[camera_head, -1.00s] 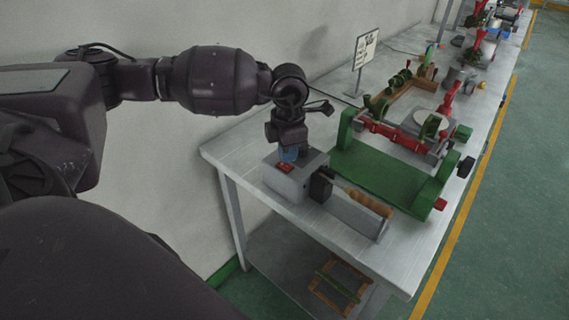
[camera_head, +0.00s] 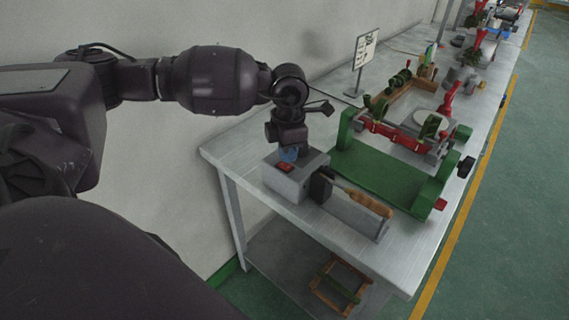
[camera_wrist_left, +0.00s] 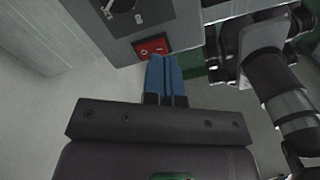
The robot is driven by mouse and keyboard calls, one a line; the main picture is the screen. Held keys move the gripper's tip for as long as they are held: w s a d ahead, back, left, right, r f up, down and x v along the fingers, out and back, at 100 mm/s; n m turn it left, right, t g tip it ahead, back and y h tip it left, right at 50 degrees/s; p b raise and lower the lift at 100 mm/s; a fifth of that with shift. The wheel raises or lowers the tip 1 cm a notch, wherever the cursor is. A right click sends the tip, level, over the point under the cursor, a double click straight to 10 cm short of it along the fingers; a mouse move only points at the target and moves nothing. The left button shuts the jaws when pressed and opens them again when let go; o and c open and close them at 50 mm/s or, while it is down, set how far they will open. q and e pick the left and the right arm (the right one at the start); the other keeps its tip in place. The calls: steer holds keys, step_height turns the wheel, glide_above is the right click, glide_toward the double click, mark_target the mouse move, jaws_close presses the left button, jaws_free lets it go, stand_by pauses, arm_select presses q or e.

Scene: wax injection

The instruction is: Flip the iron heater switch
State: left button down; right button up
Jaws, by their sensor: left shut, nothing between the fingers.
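The iron heater is a grey box (camera_head: 285,186) at the near end of the workbench. Its small red rocker switch (camera_head: 285,168) is on top. In the left wrist view the red switch (camera_wrist_left: 152,46) shows O and I marks, beside a black dial (camera_wrist_left: 122,8) on the grey panel. I cannot tell which side is pressed. My left gripper (camera_head: 289,155) is over the box, just behind the switch. Its blue fingers (camera_wrist_left: 165,72) are shut and empty, with tips at the switch's lower edge in the wrist view. Contact is unclear. My right gripper is out of view.
An iron with a wooden handle (camera_head: 370,203) rests in a holder right of the box. A green clamp frame (camera_head: 385,172) stands beyond it. A small sign (camera_head: 364,50) stands near the wall. A wooden frame (camera_head: 318,283) lies on the shelf below.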

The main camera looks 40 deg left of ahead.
mark_target(288, 167)
arm_select(q)
steer(key=shift+f+b, duration=0.6)
steer(key=shift+f, duration=0.75)
stand_by(1.1)
steer(key=shift+r+p, duration=0.4)
steer(key=shift+r, duration=0.35)
steer(key=shift+r+p, duration=1.35)
steer(key=shift+r, duration=1.45)
